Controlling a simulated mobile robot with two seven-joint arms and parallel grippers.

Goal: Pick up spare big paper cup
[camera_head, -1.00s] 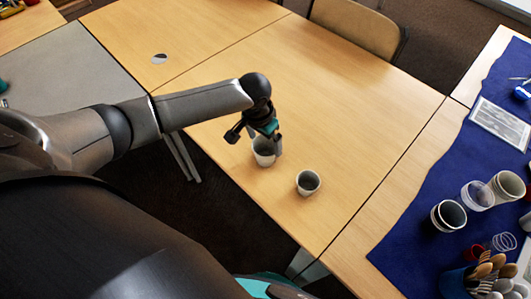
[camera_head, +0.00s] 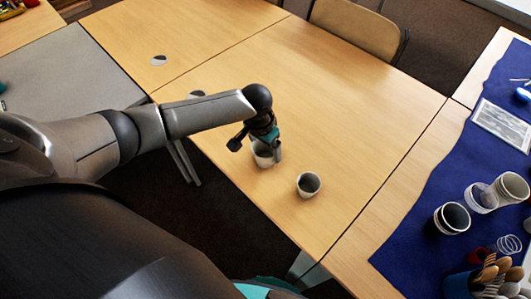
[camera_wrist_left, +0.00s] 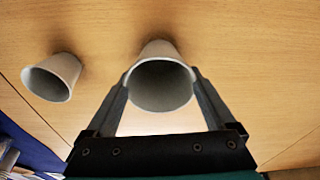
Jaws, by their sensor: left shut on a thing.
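A white paper cup (camera_head: 262,158) is between the fingers of my left gripper (camera_head: 267,146), over the near part of the wooden table. In the left wrist view the fingers lie against both sides of this cup (camera_wrist_left: 161,85), with its open mouth facing the camera. I cannot tell whether its base touches the table. A second pale paper cup (camera_head: 308,184) stands upright and apart, to the right of the held one; it also shows in the left wrist view (camera_wrist_left: 52,77). My right gripper is out of view.
On the right, a blue cloth (camera_head: 420,245) holds cups (camera_head: 451,218), a clear cup (camera_head: 481,197), brushes (camera_head: 492,268) and a pale tray (camera_head: 500,123). A chair (camera_head: 357,28) stands behind the table (camera_head: 330,110). The table's middle and far parts are clear.

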